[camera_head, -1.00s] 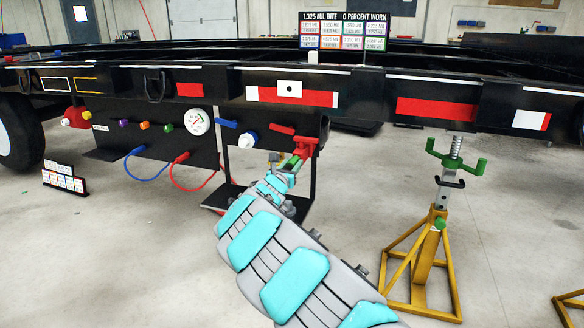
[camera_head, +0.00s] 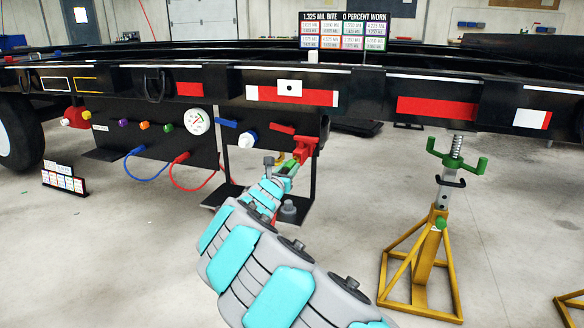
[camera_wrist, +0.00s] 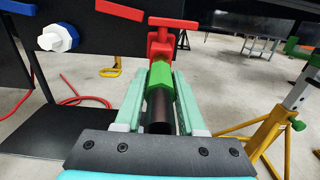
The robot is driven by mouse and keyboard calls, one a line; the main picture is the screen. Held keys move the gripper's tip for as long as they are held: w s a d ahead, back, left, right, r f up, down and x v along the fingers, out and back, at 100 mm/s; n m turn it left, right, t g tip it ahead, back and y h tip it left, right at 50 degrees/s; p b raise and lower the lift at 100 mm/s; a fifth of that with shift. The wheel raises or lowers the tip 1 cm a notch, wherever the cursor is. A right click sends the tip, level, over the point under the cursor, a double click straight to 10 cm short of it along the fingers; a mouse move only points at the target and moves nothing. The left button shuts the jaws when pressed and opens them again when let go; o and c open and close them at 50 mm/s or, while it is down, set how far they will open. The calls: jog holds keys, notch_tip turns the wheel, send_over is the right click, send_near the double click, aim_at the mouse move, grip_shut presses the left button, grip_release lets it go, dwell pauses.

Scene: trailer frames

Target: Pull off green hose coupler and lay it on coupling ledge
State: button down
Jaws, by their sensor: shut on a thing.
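The green hose coupler (camera_wrist: 161,77) is between my gripper's (camera_wrist: 160,72) two teal fingers in the wrist view, with a black hose end (camera_wrist: 158,110) behind it. My gripper is shut on the coupler. The coupler's far end meets the red fitting (camera_wrist: 172,40) with no clear gap; whether they are still joined cannot be told. In the head view, the green coupler (camera_head: 289,168) shows just below and left of the red fitting (camera_head: 304,150), and my arm hides most of the gripper. A low black ledge (camera_head: 219,194) lies below and left; it also shows in the wrist view (camera_wrist: 50,138).
A blue-and-white fitting (camera_wrist: 58,38) is on the black panel at left. Red and blue hoses loop below the panel. A yellow jack stand (camera_head: 420,262) with a green top stands at right. The trailer's black side rail (camera_head: 360,92) runs overhead. The floor between is clear.

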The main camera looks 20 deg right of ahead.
aim_at(287, 170)
jog(key=shift+v, duration=1.4)
